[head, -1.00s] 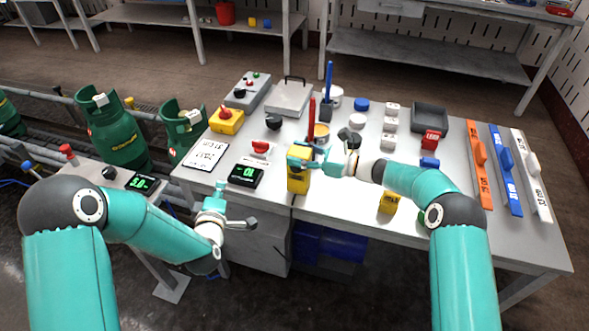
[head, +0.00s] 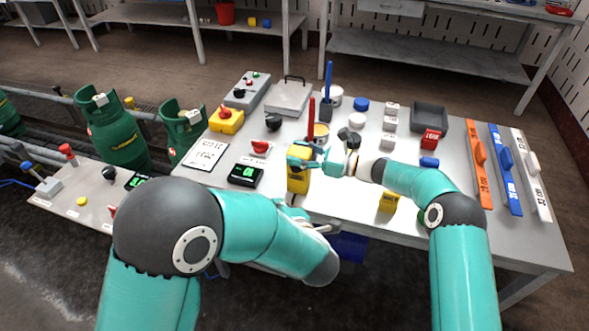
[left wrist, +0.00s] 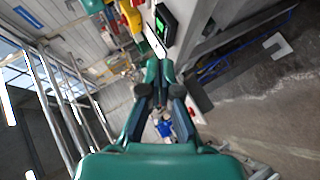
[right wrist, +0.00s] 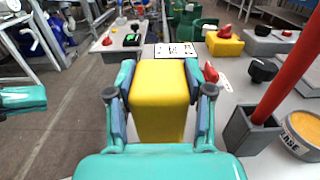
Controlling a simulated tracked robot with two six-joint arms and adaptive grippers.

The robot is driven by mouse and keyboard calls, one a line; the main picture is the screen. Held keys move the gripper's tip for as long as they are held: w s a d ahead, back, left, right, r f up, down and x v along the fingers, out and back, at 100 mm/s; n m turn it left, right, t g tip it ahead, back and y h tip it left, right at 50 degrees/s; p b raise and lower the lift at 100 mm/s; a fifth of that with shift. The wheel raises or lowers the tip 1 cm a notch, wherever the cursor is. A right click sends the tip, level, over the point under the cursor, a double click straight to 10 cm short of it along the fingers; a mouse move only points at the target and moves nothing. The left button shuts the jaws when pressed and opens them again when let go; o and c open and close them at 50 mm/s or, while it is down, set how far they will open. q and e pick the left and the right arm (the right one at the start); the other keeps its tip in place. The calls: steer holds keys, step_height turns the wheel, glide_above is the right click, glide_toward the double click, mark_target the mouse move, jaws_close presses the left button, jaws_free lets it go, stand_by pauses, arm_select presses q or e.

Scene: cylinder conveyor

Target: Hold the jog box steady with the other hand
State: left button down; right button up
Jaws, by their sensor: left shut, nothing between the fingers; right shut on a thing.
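The yellow box, apparently the jog box (head: 299,179), is upright at the front edge of the table in the head view. My right gripper (head: 298,160) is shut on its upper part. In the right wrist view the plain yellow side of the box (right wrist: 158,100) fills the space between the two fingers. My left gripper (head: 325,228) is shut and empty, low in front of the table edge and below the box, partly hidden by my left arm. In the left wrist view its fingertips (left wrist: 160,68) are close together. I cannot make out the jog box there.
A digital display (head: 246,175) and a clipboard (head: 206,154) lie left of the box. A smaller yellow block (head: 389,201) sits right along the front edge. Table space between them is clear.

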mark_target(295, 169)
arm_select(q)
steer(key=shift+w, duration=0.1)
stand_by(0.3)
steer(key=w+d, duration=0.1)
steer(key=w, duration=0.1)
steer(key=w+d, duration=0.1)
steer(key=w, duration=0.2)
steer(key=w+d, duration=0.1)
steer(key=w, duration=0.2)
steer(key=shift+w, duration=0.1)
steer(key=shift+w, duration=0.1)
stand_by(1.4)
steer(key=shift+w+d, duration=0.1)
steer(key=shift+w, duration=0.15)
steer(key=shift+w+d, duration=0.1)
steer(key=shift+w, duration=0.15)
stand_by(2.7)
steer(key=shift+s, duration=0.15)
stand_by(1.1)
steer(key=shift+s+a, duration=0.25)
steer(key=shift+s, duration=0.25)
